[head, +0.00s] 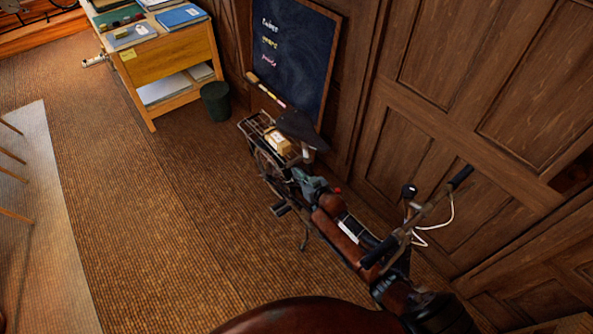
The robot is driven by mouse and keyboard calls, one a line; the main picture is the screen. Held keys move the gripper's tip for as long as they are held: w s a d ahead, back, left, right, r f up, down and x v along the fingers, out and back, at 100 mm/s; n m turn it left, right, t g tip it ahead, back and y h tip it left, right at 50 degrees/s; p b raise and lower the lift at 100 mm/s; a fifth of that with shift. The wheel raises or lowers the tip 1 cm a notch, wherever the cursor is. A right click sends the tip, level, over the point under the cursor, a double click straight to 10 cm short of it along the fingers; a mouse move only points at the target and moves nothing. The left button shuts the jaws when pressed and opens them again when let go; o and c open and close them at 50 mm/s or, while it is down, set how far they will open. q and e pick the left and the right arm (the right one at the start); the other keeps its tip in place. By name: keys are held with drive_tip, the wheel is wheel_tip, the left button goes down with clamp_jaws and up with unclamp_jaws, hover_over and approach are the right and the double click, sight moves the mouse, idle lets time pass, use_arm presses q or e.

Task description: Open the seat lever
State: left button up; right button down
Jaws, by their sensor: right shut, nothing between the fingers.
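A dark bicycle stands along the panelled wall, its black seat (299,126) above a pale seat post (308,155). The seat lever is too small or too hidden to make out. My right arm reaches in from the bottom right, over the bicycle frame. My right gripper (298,175) is shut and empty, just below and in front of the seat post; I cannot tell whether it touches the bicycle. The arm and gripper hide much of the frame. My left gripper is not in view.
A box (279,143) sits on the rear rack (252,124). The handlebar (420,218) stands close to my right arm. A blackboard (293,50) leans on the wall. A wooden desk (165,68) and dark bin (216,101) stand at upper left.

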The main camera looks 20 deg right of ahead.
drive_tip(key=a+p+v, duration=0.1)
drive_tip(key=p+v, duration=0.1)
drive_tip(key=v, duration=0.9)
drive_tip(key=shift+s, duration=0.2)
drive_tip(key=shift+d, duration=0.1)
drive_tip(key=s+d+f+g+h, duration=0.1)
drive_tip(key=s+d+f+g, duration=0.15)
drive_tip(key=s+f, duration=1.1)
drive_tip(key=s+d+f+g+h, duration=0.1)
drive_tip(key=s+f+g, duration=0.3)
drive_tip(key=s+f, duration=0.95)
drive_tip(key=s+a+f+g, duration=0.1)
drive_tip(key=s+f, duration=0.5)
drive_tip(key=s, duration=0.6)
drive_tip(key=s+a+f+g, duration=0.1)
drive_tip(key=s+f+g, duration=0.2)
drive_tip(key=s+f, duration=0.4)
drive_tip(key=s+a+f+g, duration=0.1)
drive_tip(key=s+f+g, duration=0.2)
drive_tip(key=s, duration=1.4)
wheel_tip(320, 180, down, 4)
drive_tip(key=shift+s+a+r+p, duration=0.1)
drive_tip(key=shift+s+a+p, duration=0.05)
drive_tip(key=shift+a+p, duration=0.15)
